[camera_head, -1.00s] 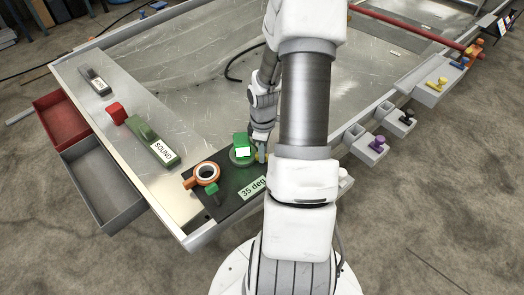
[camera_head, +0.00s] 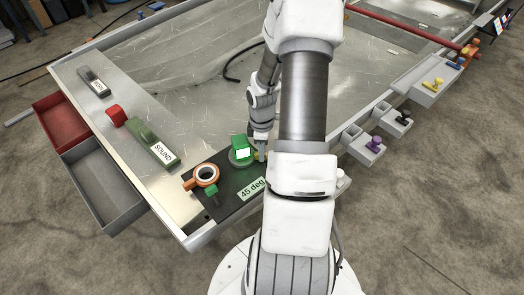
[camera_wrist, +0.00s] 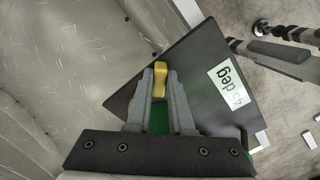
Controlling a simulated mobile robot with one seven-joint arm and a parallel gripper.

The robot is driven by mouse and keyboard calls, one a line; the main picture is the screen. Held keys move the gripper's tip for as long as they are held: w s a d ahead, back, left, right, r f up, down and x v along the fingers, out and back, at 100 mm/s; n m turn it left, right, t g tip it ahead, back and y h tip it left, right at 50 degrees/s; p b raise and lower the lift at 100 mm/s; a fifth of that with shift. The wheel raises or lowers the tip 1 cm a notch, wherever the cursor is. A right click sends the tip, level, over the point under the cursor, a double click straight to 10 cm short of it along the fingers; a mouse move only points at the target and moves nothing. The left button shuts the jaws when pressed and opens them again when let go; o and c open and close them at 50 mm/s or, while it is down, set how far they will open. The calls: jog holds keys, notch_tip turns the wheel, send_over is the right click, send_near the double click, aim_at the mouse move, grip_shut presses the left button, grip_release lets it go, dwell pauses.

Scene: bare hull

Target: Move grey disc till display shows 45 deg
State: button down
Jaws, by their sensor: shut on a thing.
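The grey disc (camera_head: 237,163) lies on a black plate (camera_head: 232,186), with a green block (camera_head: 239,143) with a white face on it. The display (camera_head: 252,188) at the plate's front edge reads 45 deg. The same display (camera_wrist: 232,84) also reads 45 deg in the wrist view. My gripper (camera_wrist: 160,85) is shut on a yellow knob (camera_wrist: 160,67) at the disc's side. In the head view my gripper (camera_head: 259,155) is just right of the green block. The disc is mostly hidden in the wrist view.
An orange ring (camera_head: 206,174) and a green knob (camera_head: 211,191) stand left of the disc on the plate. A green SOUND block (camera_head: 149,143) and a red piece (camera_head: 116,117) lie further left. My arm covers the plate's right side. The panel's middle is bare metal.

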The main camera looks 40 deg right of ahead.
jog(key=c, duration=0.8)
grip_release()
notch_tip(320, 180, up, 18)
jog(key=p, duration=0.5)
jog(key=shift+f, duration=0.25)
